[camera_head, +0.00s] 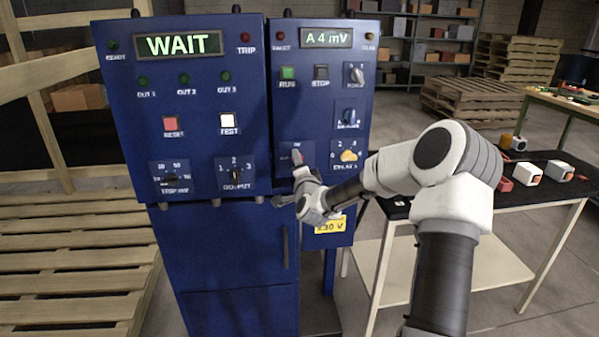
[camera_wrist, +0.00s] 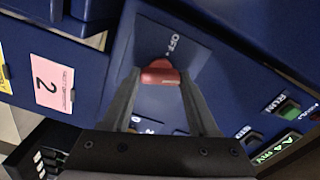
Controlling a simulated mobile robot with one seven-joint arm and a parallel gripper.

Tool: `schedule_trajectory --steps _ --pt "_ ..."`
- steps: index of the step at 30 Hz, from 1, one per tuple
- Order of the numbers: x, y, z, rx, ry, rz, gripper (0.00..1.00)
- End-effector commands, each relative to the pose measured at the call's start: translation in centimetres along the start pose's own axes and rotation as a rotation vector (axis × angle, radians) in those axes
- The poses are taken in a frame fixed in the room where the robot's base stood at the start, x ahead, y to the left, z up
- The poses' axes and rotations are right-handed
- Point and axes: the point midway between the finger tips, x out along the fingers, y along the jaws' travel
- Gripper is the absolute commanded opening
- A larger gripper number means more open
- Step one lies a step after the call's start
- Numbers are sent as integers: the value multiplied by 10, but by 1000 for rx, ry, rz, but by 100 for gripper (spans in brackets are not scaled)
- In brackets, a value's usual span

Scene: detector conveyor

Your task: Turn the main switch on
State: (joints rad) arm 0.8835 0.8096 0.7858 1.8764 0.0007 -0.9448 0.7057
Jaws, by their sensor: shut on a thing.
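The main switch is a red handle (camera_wrist: 160,72) on a dark blue plate, with the word OFF printed beside it in the wrist view. My gripper (camera_wrist: 159,80) has a finger on each side of this handle and is shut on it. In the head view my gripper (camera_head: 298,162) reaches the switch plate (camera_head: 285,156) at the lower left of the right-hand blue cabinet (camera_head: 318,112). The gripper covers most of the switch there, so I cannot tell its exact angle.
The left blue cabinet (camera_head: 205,268) shows WAIT on its display (camera_head: 179,44); the right display (camera_head: 326,38) reads A 4 mV. A black-topped table (camera_head: 535,193) holds small boxes. Pallets stand at left and back.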

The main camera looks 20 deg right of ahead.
Motion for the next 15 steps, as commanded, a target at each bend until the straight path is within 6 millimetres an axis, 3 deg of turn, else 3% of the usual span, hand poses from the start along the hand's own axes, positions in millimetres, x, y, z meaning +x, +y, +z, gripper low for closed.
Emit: schedule_trajectory --steps 15 --pt "0 1 0 301 -1 0 4"
